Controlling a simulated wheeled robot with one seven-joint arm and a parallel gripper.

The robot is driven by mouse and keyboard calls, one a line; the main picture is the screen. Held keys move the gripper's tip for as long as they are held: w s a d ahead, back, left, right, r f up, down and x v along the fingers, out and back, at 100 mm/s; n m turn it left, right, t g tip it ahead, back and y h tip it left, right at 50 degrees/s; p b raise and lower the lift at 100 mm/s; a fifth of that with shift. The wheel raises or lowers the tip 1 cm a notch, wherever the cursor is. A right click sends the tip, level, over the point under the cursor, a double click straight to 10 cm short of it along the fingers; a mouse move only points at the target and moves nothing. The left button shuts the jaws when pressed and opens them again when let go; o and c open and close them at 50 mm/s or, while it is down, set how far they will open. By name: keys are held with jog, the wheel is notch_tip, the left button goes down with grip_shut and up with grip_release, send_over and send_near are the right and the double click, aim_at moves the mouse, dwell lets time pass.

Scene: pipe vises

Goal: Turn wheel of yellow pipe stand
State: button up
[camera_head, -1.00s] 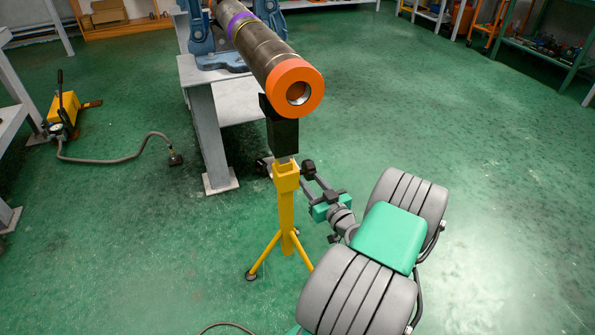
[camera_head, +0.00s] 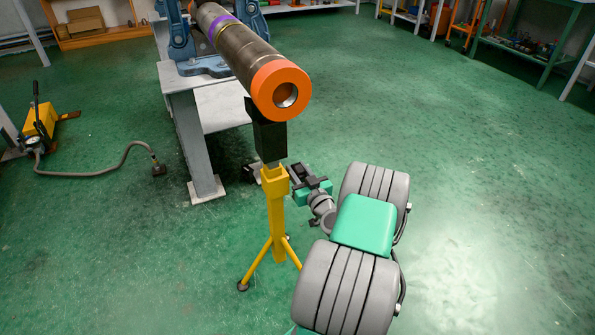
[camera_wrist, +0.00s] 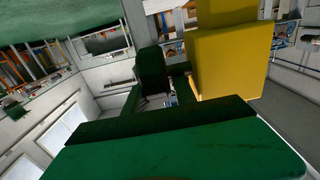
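The yellow pipe stand (camera_head: 277,225) stands on tripod legs in the head view, with a black block (camera_head: 269,138) above its square collar. Its wheel does not show clearly; that side may be hidden behind the post. My gripper (camera_head: 276,171) is behind the stand's upper part, with dark finger parts showing on either side of the post. In the wrist view a large yellow part of the stand (camera_wrist: 227,60) is close at the right. One dark finger (camera_wrist: 152,72) shows left of it, apart from it; the other finger is hidden. The gripper looks open, with no grip visible.
A heavy pipe (camera_head: 245,55) with an orange end ring (camera_head: 281,90) lies above the stand, running back to a blue vise (camera_head: 205,65) on a grey bench (camera_head: 190,130). A yellow pump (camera_head: 40,120) with a hose lies at left. The floor at right is clear.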

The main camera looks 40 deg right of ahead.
grip_shut()
jog(key=shift+a+r+p, duration=0.1)
jog(key=shift+r+p, duration=0.05)
jog(key=shift+p, duration=0.35)
jog(key=shift+r+g+p, duration=0.2)
jog(key=shift+g+p, duration=0.3)
jog(key=shift+p, duration=0.5)
jog(key=g+p, duration=0.1)
jog(key=p, duration=0.1)
jog(key=g+p, duration=0.1)
jog(key=p, duration=0.2)
jog(key=shift+w+r+y, duration=0.2)
jog(key=shift+y, duration=0.2)
jog(key=g+p, duration=0.1)
jog(key=p, duration=0.1)
jog(key=g+y+p, duration=0.1)
jog(key=g+p, duration=0.1)
jog(key=p, duration=0.1)
jog(key=shift+w+f, duration=0.2)
jog(key=shift+f, duration=0.15)
jog(key=shift+w+f+g+y+p, duration=0.1)
jog(key=shift+f+g+y+p, duration=0.15)
jog(key=shift+g+p, duration=0.5)
jog(key=shift+f+g+y+p, duration=0.15)
jog(key=shift+f+g+p, duration=0.25)
jog(key=shift+g, duration=0.55)
